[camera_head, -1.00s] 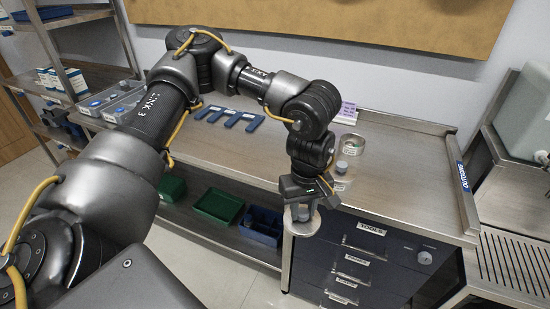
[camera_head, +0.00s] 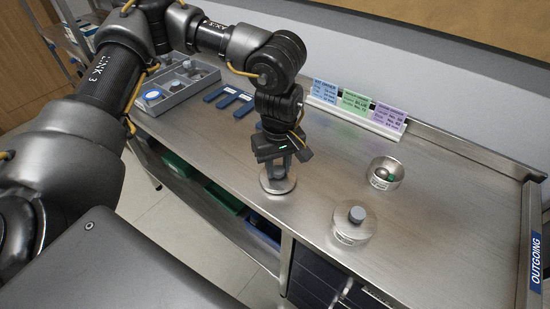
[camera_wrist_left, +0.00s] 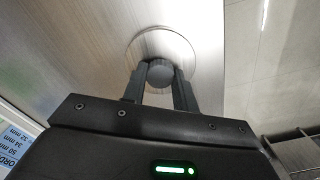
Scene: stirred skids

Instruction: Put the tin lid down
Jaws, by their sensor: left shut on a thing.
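My left gripper (camera_head: 277,171) points down and is shut on the grey knob of the tin lid (camera_head: 287,186), a flat round metal disc. The lid is at the front left part of the steel worktop, close to its front edge. I cannot tell whether its underside touches the surface. In the left wrist view the two fingers (camera_wrist_left: 160,80) stand on either side of the knob, and the lid (camera_wrist_left: 178,44) shows beyond them, its near part hidden. My right gripper is not in view.
A tin with a grey-knobbed lid (camera_head: 352,226) stands right of my gripper, nearer the front. Card signs (camera_head: 356,107) stand at the back. A grey tray (camera_head: 176,86) and blue slotted pieces (camera_head: 222,95) are at the left. Worktop (camera_head: 330,165) between gripper and open tin is clear.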

